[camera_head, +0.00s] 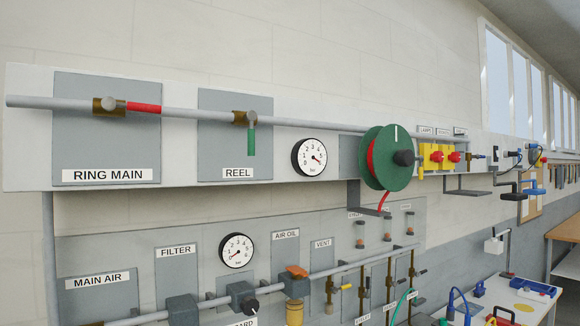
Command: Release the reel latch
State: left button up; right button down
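The green hose reel (377,165) is mounted on the wall panel right of centre, with a strip of red hose (383,204) hanging below it. A dark round knob (404,158) sits at its hub, and a white mark shows near its top edge. I cannot tell which part is the reel latch. Left of the reel, the valve marked REEL (245,120) has a green handle hanging straight down. The valve marked RING MAIN (108,105) has a red handle lying along the pipe. Neither of my grippers shows in this view.
A pressure gauge (309,157) sits left of the reel. A grey bracket (367,198) juts out under it, and yellow switch boxes (433,156) stand to its right. A lower panel carries a second gauge (236,250), pipes and valves. A white worktop (489,296) holds tools at lower right.

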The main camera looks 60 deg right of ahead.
aim_at(421, 169)
jog(key=z, duration=2.25)
